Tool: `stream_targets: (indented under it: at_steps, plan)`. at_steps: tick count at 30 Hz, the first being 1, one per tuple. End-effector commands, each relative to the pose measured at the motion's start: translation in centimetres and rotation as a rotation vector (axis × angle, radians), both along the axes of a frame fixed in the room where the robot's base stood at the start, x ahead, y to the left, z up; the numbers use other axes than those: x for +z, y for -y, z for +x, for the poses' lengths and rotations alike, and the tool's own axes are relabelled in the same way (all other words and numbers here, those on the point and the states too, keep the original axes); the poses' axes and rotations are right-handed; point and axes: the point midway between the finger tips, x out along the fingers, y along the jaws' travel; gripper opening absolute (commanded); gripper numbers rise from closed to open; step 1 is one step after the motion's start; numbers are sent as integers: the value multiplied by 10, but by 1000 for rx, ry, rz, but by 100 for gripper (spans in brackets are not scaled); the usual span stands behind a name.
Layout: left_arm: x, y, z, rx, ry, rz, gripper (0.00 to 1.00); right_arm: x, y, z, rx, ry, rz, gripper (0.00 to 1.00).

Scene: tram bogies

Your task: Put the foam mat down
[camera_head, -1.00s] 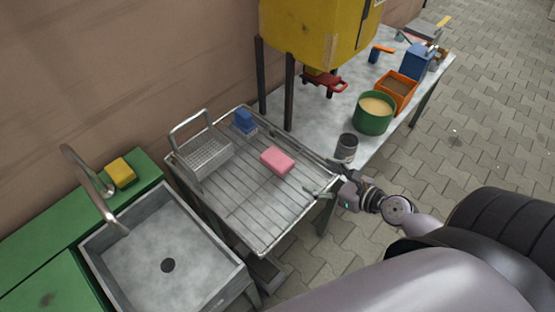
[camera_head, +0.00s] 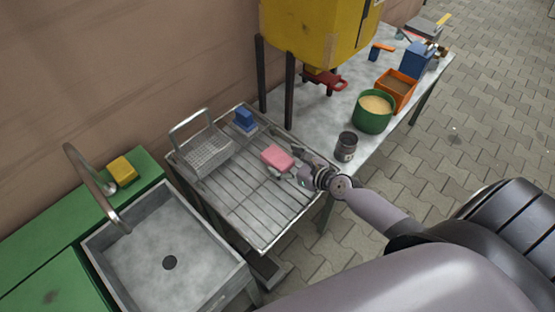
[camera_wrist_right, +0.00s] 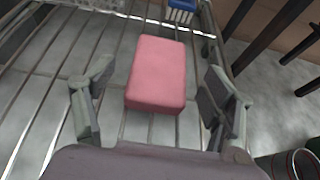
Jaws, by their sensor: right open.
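A pink block (camera_head: 277,157), possibly the foam piece, lies flat on the wire drying rack (camera_head: 252,205). It also shows in the right wrist view (camera_wrist_right: 158,72), between the two fingers. My right gripper (camera_head: 288,163) is open, with its fingers on either side of the block's near end. Gaps show between the fingers and the block in the wrist view, and nothing is held. I see no separate mat. My left gripper is not in view.
A wire basket (camera_head: 207,152) and a blue brush (camera_head: 244,120) stand at the rack's back. A dark can (camera_head: 345,147) stands right of the rack, near a green pot (camera_head: 373,112). A sink (camera_head: 165,255) is at left. The rack's front is clear.

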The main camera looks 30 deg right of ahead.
Motion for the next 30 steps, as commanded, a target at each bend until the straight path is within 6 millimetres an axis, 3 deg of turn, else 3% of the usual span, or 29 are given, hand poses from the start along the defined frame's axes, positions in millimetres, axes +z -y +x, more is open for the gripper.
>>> stream_targets:
  at_steps: [5, 14, 30]
  plan:
    - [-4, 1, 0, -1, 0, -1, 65, -8, -6, 19, -1, 2, 0, 77]
    - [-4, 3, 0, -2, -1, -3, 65, -10, -7, 21, 0, 0, 1, 76]
    - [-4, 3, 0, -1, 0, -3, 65, -10, -7, 21, 0, 0, 0, 40]
